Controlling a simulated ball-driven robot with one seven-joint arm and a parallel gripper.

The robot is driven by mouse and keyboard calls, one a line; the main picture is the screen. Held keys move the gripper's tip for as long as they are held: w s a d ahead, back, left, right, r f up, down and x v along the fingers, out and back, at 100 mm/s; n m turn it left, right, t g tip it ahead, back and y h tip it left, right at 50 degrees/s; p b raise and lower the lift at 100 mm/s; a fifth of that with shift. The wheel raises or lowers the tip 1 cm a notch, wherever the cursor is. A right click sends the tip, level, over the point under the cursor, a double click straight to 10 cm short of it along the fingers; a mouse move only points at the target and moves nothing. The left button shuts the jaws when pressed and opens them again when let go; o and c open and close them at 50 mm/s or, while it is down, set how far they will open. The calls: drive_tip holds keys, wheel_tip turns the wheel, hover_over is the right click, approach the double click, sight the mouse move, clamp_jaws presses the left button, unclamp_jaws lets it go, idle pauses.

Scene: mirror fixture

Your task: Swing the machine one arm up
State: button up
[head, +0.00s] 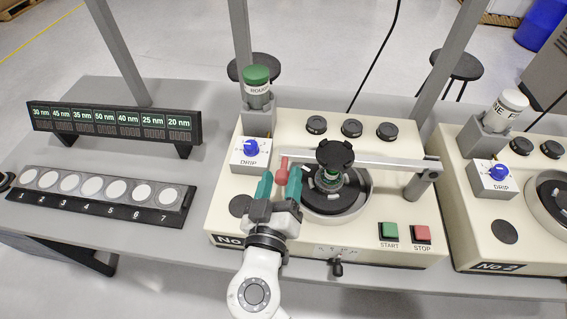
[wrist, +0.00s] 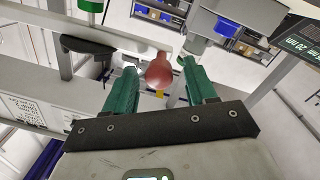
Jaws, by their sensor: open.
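Machine one (head: 350,252) is the cream box with "No" on its front, in the middle of the head view. Its arm (head: 385,161) is a metal bar lying level across the round bowl (head: 363,203), from a post (head: 418,187) on the right to a red knob (head: 282,170) on the left. A black star-shaped handle (head: 336,155) stands at the bar over the bowl. My gripper (head: 281,176) is open, with its green fingers either side of the red knob. In the wrist view the knob (wrist: 159,71) shows between the open fingertips (wrist: 157,74); contact is not clear.
A drip dial box (head: 250,154) and green-capped bottle (head: 257,85) stand behind my gripper. START (head: 390,231) and STOP (head: 422,233) buttons are front right. A second machine (head: 510,245) is further right. A numbered disc tray (head: 100,195) and a display (head: 113,122) are left.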

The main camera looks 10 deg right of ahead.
drive_tip(key=shift+x, duration=1.55)
clamp_jaws()
